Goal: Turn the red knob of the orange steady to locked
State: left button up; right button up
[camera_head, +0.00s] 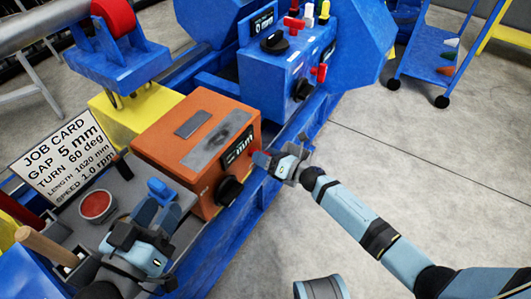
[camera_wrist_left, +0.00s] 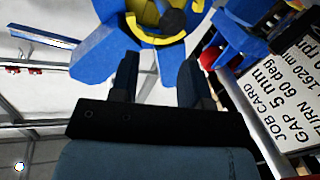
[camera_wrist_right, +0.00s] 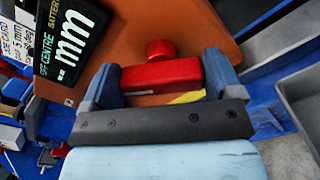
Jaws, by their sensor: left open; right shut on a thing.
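The orange steady (camera_head: 180,125) is a box beside the blue machine rail, with a dark display marked mm (camera_head: 238,150) and a black knob (camera_head: 229,190) on its right face. The red knob (camera_wrist_right: 160,74) sits on the orange face in the right wrist view, its bar lying across the picture. My right gripper (camera_wrist_right: 160,82) is shut on the red knob, one finger at each end of the bar. In the head view my right gripper (camera_head: 268,161) hides most of the knob. My left gripper (camera_head: 158,207) is open and empty over the grey panel.
A job card (camera_head: 62,155) stands at the left. A blue control box (camera_head: 272,70) with knobs stands behind the steady.

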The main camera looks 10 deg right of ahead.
jog(key=shift+d+m+p, duration=0.1)
jog(key=shift+m+p, duration=0.3)
jog(key=shift+m, duration=1.1)
jog(key=m+p, duration=0.2)
jog(key=m, duration=0.1)
jog(key=shift+w+f, duration=0.1)
pick_arm(q)
notch_tip(320, 180, up, 7)
jog(key=t+p, duration=0.1)
jog(key=t, duration=0.2)
jog(key=shift+s+a+n+p, duration=0.2)
jog(key=shift+a+n+p, duration=0.1)
jog(key=shift+p, duration=0.1)
pick_arm(e)
jog(key=shift+f+m, duration=0.15)
jog(key=shift+m, duration=0.95)
jog(key=shift+f+m, duration=0.1)
jog(key=shift+m, duration=1)
pick_arm(q)
jog(key=shift+r, duration=0.15)
pick_arm(e)
jog(key=o, duration=0.7)
jog(key=shift+o, duration=0.2)
jog(key=shift+d, duration=0.1)
